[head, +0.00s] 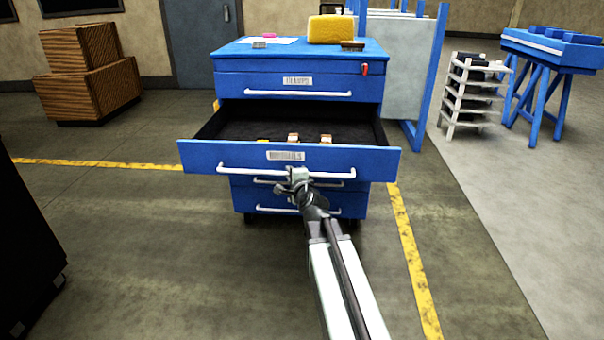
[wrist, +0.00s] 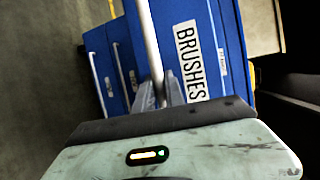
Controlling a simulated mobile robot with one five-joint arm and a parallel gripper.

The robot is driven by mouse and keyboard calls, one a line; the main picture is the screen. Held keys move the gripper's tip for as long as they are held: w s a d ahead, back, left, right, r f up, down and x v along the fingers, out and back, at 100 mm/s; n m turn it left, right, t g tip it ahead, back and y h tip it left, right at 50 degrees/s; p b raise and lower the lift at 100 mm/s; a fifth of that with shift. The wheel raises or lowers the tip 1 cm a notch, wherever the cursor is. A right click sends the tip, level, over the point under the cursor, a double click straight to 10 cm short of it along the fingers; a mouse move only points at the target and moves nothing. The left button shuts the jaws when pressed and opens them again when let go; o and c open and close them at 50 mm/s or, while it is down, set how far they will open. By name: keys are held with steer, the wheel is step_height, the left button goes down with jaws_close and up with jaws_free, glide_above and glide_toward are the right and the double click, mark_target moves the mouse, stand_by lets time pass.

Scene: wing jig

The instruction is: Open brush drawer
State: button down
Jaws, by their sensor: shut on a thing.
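The blue brush drawer (head: 365,160) is pulled well out of the blue cabinet (head: 230,82), and its dark inside shows. A few small brush-like items (head: 326,138) lie near its front, partly hidden by the drawer front. Its white bar handle (head: 240,170) runs along the front. My gripper (head: 298,176) is shut on this handle near its middle. In the wrist view, the handle (wrist: 148,38) passes between my fingers (wrist: 159,92), beside the label BRUSHES (wrist: 189,62).
The top drawer (head: 330,84) is closed, and lower drawers sit under the open one. A yellow sponge-like block (head: 330,29) rests on the cabinet top. Wooden boxes (head: 85,90) stand at left, a white rack (head: 470,95) at right. The floor around the drawer is clear.

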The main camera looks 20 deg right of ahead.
steer(key=shift+s+a, duration=0.25)
steer(key=shift+a, duration=0.55)
steer(key=c, duration=1.4)
jaws_free()
steer(key=shift+d, duration=0.1)
